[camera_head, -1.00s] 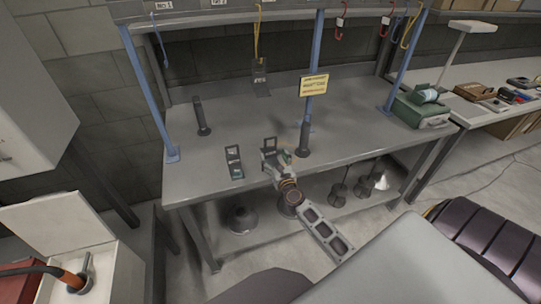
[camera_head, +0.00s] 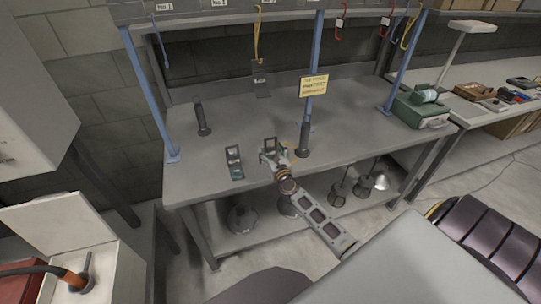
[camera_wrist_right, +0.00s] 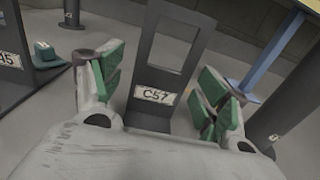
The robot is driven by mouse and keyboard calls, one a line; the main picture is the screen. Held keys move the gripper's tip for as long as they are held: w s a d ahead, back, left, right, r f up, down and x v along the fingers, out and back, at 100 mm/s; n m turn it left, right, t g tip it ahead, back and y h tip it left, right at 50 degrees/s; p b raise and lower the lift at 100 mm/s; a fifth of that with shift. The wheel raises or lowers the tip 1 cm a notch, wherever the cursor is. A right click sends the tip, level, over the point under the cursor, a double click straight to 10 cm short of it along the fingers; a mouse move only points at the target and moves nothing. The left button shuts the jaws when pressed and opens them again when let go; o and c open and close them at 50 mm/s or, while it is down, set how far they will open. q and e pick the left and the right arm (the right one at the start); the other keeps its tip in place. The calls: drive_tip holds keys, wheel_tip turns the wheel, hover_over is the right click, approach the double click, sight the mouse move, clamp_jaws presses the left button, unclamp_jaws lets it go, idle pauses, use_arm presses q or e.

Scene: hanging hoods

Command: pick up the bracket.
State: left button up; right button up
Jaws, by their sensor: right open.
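A dark bracket (camera_head: 270,145) with a square opening stands upright near the front edge of the workbench. In the right wrist view the bracket (camera_wrist_right: 161,62) carries a white label reading C57. My right gripper (camera_head: 273,155) is at the bracket. In the wrist view the right gripper (camera_wrist_right: 165,98) is open, with its green-padded fingers on either side of the bracket and gaps visible. A second similar bracket (camera_head: 234,162) stands to the left on the bench. My left gripper is not in view.
A dark post (camera_head: 303,140) stands close to the right of the gripper, beside a blue upright (camera_head: 315,60) with a yellow sign (camera_head: 313,86). Another dark post (camera_head: 202,118) stands farther left. The bench (camera_head: 255,110) middle is mostly clear.

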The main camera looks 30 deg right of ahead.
drive_tip(key=shift+w+d, duration=0.1)
drive_tip(key=shift+w, duration=0.25)
idle(0.3)
drive_tip(key=shift+r, duration=0.1)
drive_tip(key=c, duration=1.5)
drive_tip(key=shift+r, duration=0.1)
drive_tip(key=shift+r+p, duration=1.75)
drive_tip(key=shift+r, duration=0.7)
drive_tip(key=shift+r+p, duration=1.95)
drive_tip(key=shift+r, duration=0.5)
